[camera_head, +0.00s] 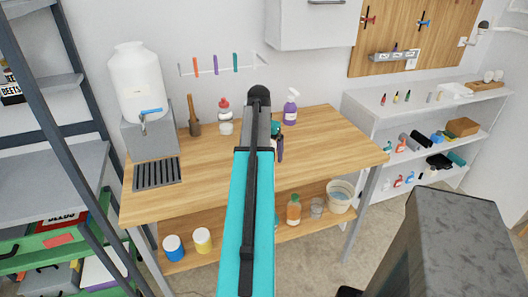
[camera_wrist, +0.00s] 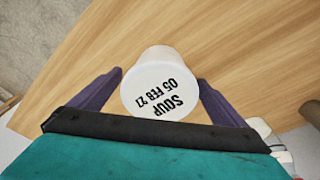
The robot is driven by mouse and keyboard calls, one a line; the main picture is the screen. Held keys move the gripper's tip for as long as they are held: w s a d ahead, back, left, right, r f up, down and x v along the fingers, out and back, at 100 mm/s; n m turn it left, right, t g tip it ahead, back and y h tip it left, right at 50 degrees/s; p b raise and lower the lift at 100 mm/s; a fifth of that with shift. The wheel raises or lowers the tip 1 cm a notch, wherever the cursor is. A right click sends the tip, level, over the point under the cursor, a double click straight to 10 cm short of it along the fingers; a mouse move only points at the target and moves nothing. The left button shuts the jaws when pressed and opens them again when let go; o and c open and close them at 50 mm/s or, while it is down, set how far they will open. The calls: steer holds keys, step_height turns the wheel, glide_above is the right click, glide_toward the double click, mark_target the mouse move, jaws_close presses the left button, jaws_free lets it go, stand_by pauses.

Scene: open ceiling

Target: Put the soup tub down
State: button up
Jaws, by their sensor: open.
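The soup tub (camera_wrist: 160,90) is white, with "SOUP 05 FEB 27" in black on its lid. In the wrist view it stands on the wooden bench top (camera_wrist: 235,40), its lid facing the camera. My gripper (camera_wrist: 160,76) is open, with one purple finger on each side of the tub. A gap shows at the left finger; the right finger is close to the tub, and I cannot tell whether it touches.
On the bench are a white water container (camera_head: 138,80), a dark drain grate (camera_head: 157,174), a wooden pestle-like tool (camera_head: 194,115), a red-capped bottle (camera_head: 225,117) and a purple spray bottle (camera_head: 291,108). The bench's right part is clear. Jars and a bucket (camera_head: 340,196) stand on the shelf below.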

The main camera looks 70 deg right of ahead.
steer(key=shift+d+f, duration=0.15)
steer(key=shift+f, duration=0.8)
steer(key=c, duration=1.6)
steer(key=shift+c, duration=0.2)
steer(key=shift+r, duration=0.15)
steer(key=shift+r+b, duration=0.45)
steer(key=shift+r, duration=1.25)
steer(key=w+a, duration=0.1)
steer(key=a, duration=0.3)
steer(key=w+a+b, duration=0.1)
steer(key=w+a, duration=0.1)
steer(key=a, duration=0.3)
steer(key=w+a+r+b, duration=0.1)
steer(key=a, duration=0.4)
steer(key=shift+w, duration=0.15)
steer(key=shift+w+a+r, duration=0.15)
steer(key=shift+w+a, duration=0.1)
steer(key=shift+a, duration=0.4)
